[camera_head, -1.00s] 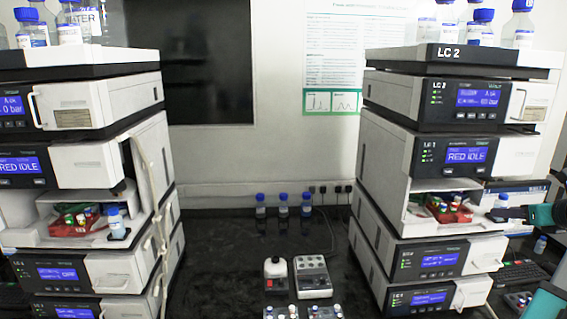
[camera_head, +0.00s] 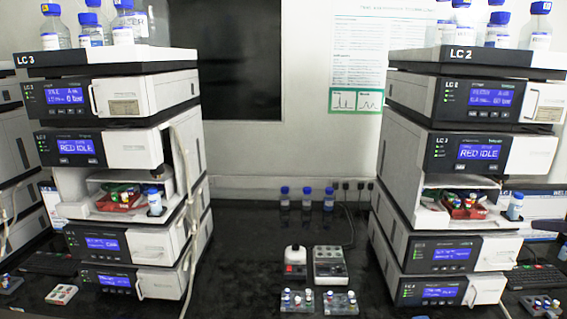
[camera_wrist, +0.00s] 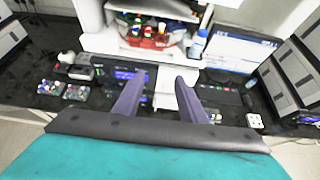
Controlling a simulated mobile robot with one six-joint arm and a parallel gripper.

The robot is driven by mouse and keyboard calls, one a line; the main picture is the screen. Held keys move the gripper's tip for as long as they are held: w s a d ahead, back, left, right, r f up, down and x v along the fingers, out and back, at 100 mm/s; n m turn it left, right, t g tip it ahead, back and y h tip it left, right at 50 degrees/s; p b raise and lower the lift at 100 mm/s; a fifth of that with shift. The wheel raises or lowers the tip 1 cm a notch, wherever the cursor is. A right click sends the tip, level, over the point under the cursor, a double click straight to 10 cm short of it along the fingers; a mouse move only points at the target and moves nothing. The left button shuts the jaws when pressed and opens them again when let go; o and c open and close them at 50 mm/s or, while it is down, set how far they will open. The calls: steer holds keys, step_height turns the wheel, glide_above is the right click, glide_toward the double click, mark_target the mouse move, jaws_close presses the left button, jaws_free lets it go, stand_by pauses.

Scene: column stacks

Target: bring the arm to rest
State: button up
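My gripper (camera_wrist: 162,76) is in the wrist view, with its two purple-grey fingers spread apart and nothing between them. Behind the fingers is the lower part of a white instrument stack with an open bay. The bay holds a red vial tray (camera_wrist: 150,42) and a blue-capped bottle (camera_wrist: 197,46) at its right. I cannot tell whether the fingers touch the stack; they appear in front of it.
Two tall instrument stacks, LC 3 (camera_head: 120,86) left and LC 2 (camera_head: 470,90) right, stand on the black bench (camera_head: 240,235). Between them are blue-capped bottles (camera_head: 307,200), a small mixer (camera_head: 295,262), a block device (camera_head: 331,265) and vial racks (camera_head: 340,303).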

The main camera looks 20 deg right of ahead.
steer(key=w+a+f+n+g+y+b, duration=0.15)
steer(key=w+a+f+n, duration=0.4)
steer(key=f, duration=0.75)
steer(key=w+a+f+n+g+y+b, duration=0.1)
steer(key=w+a+f+n+y, duration=0.2)
steer(key=w+a+f, duration=0.65)
steer(key=w+a+f+n+g+y+b, duration=0.1)
steer(key=w+a+f+n+g, duration=0.2)
steer(key=a+f, duration=0.8)
steer(key=w+a+f+n+g+y+b, duration=0.15)
steer(key=a+f+n, duration=0.55)
steer(key=f, duration=0.9)
steer(key=s+a+f+n+g+b, duration=0.1)
steer(key=s+a+f+n+g, duration=0.25)
steer(key=a+f, duration=0.6)
steer(key=s+a+f+n+g, duration=0.2)
steer(key=s+a+f+n, duration=0.25)
steer(key=a+f, duration=0.5)
steer(key=s+a+f+n+g+h, duration=0.1)
steer(key=s+a+f+n, duration=0.3)
steer(key=s, duration=0.2)
steer(key=s+a+f+n+g+h+b, duration=0.1)
steer(key=s+a+f+n+g, duration=0.1)
steer(key=s+a+f+n, duration=0.2)
steer(key=s+a+f+n+g+h+b, duration=0.1)
steer(key=s+a+f+n+g, duration=0.1)
steer(key=s+a+n, duration=0.3)
steer(key=s+f, duration=0.1)
steer(key=s, duration=0.3)
steer(key=shift+f, duration=0.4)
